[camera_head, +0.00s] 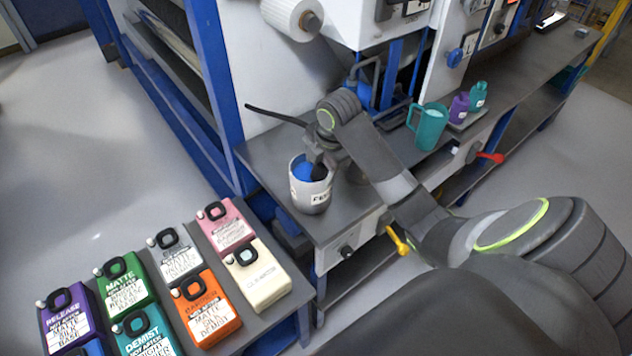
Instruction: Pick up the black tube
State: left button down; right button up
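A thin black tube-like piece (275,115) sticks out to the left from behind my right wrist, above the grey worktop. I cannot tell whether it is a loose tube or fixed to something. My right gripper (318,166) points down at the mouth of a light grey bucket (311,194) with a label and a blue inside. Its fingers are small and dark, and I cannot tell whether they are open or shut, or whether they touch anything. My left gripper is out of view.
The worktop (262,160) carries the bucket, a teal jug (427,127), and purple (458,107) and teal (477,96) bottles. Several coloured canisters, including an orange one (205,306), stand on a low bench at lower left. A blue-framed machine rises behind.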

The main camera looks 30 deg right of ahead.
jog(key=c, duration=1)
jog(key=shift+o, duration=0.2)
jog(key=shift+r, duration=0.1)
jog(key=shift+r, duration=0.3)
jog(key=v, duration=0.3)
jog(key=shift+w+r, duration=0.35)
jog(key=shift+w, duration=0.05)
jog(key=p+v, duration=0.1)
jog(key=v, duration=0.1)
jog(key=w+p+v, duration=0.1)
jog(key=p, duration=0.1)
jog(key=shift+s+r, duration=0.1)
jog(key=shift+r, duration=0.4)
jog(key=shift+w+p+v, duration=0.2)
jog(key=shift+p+v, duration=0.65)
jog(key=shift+p, duration=0.3)
jog(key=shift+f, duration=0.1)
